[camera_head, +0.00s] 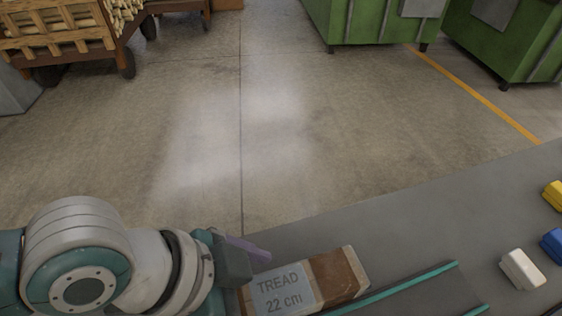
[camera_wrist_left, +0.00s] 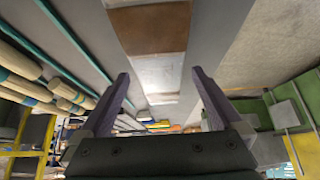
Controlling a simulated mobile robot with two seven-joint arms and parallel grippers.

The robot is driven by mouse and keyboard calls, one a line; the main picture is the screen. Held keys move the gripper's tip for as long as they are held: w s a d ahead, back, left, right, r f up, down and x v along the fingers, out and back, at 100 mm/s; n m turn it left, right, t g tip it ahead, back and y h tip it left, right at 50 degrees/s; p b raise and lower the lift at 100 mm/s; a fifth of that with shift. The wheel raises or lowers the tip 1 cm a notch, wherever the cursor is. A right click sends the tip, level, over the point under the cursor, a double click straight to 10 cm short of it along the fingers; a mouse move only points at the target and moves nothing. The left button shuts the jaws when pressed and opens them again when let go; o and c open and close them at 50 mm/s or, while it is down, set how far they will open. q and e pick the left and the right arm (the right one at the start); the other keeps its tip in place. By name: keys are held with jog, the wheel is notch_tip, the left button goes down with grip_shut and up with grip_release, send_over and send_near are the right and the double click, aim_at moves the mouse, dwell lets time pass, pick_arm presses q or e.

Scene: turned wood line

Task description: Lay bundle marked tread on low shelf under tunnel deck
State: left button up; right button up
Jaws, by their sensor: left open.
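The bundle marked TREAD 22 cm (camera_head: 337,274) is a brown block with a grey label band, lying on the grey deck (camera_head: 400,215) at the bottom middle of the head view. In the left wrist view the bundle (camera_wrist_left: 151,30) runs away between the two fingers. My left gripper (camera_head: 250,250) is at the bundle's left end; its purple fingers are apart in the wrist view (camera_wrist_left: 160,78). I cannot tell whether they touch the bundle. The arm hides the bundle's left end. My right gripper and the low shelf are not clearly seen.
Teal-edged strips (camera_head: 410,284) lie right of the bundle. White (camera_head: 522,269), blue (camera_head: 553,244) and yellow (camera_head: 554,194) blocks sit farther right. Beyond the deck is open floor, with a wooden cart (camera_head: 62,42) at the left and green machines (camera_head: 375,22) at the back.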

aim_at(278, 291)
pick_arm(q)
jog(key=x, duration=0.3)
jog(key=shift+d+f+b, duration=0.2)
jog(key=shift+f+b, duration=0.05)
jog(key=shift+b, duration=0.15)
grip_shut()
dwell(0.5)
